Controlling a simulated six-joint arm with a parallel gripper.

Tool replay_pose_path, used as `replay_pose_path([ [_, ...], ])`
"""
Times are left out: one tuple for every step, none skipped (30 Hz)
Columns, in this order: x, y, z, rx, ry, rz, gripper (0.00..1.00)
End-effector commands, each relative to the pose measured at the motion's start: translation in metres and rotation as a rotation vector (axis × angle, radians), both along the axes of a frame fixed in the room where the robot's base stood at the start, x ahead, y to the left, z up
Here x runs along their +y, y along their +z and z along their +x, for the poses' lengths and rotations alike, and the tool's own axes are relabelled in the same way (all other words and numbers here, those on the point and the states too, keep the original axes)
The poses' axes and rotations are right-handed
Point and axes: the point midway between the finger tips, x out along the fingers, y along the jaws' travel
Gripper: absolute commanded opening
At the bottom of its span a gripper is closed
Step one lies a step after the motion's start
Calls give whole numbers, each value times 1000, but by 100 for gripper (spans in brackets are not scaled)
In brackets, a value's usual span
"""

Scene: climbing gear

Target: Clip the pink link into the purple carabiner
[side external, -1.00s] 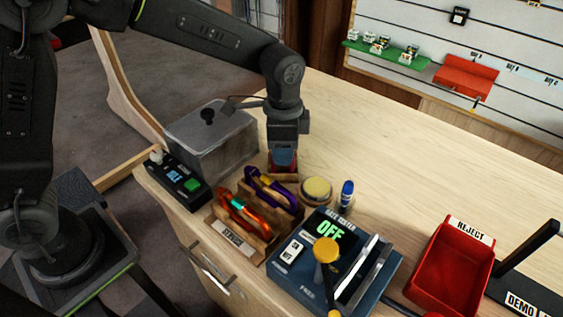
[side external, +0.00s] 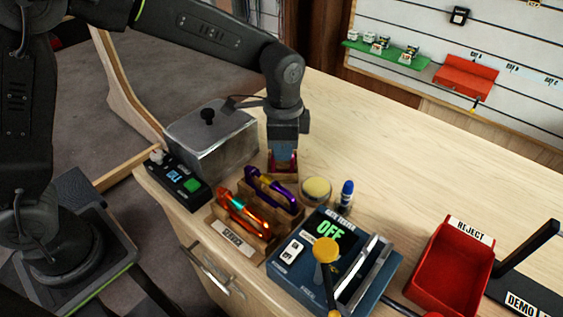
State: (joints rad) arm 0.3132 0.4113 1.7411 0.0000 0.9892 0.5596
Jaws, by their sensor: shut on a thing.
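The purple carabiner (side external: 284,200) sits tilted in a slot at the back of the wooden rack (side external: 266,248), with a yellow part along it. My gripper (side external: 284,168) points down just behind the purple carabiner, near the back end of the rack. It is shut on a small pink-red thing, which looks like the pink link; only slivers of it show at the jaws. Whether this touches the purple carabiner cannot be told from this view. An orange-red carabiner (side external: 257,228) lies in the front slot.
A gate tester (side external: 290,262) reading OFF stands right of the rack, with a yellow knob (side external: 326,250) in front. A round yellow-topped pot (side external: 317,188) and a blue-capped bottle (side external: 346,194) stand close to my gripper. A metal box (side external: 215,145) is left; a red reject bin (side external: 445,270) is right.

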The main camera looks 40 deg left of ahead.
Motion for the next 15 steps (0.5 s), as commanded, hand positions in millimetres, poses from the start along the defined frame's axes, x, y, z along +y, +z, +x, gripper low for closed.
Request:
replay_pose_path([
  [0, 0, 0, -1, 0, -1, 0],
  [0, 1, 0, -1, 0, -1, 0],
  [0, 2, 0, -1, 0, 0, 0],
  [0, 4, 0, -2, 0, -1, 0],
  [0, 6, 1, -3, 0, -1, 0],
  [0, 9, 1, -3, 0, -1, 0],
  [0, 11, 1, -3, 0, -1, 0],
  [0, 14, 1, -3, 0, -1, 0],
  [0, 17, 1, -3, 0, -1, 0],
  [0, 19, 0, -3, 0, -1, 0],
  [0, 21, 0, -2, 0, -1, 0],
  [0, 24, 0, -2, 0, -1, 0],
  [0, 26, 0, -2, 0, -1, 0],
  [0, 29, 1, -3, 0, -1, 0],
  [0, 32, 1, -3, 0, -1, 0],
])
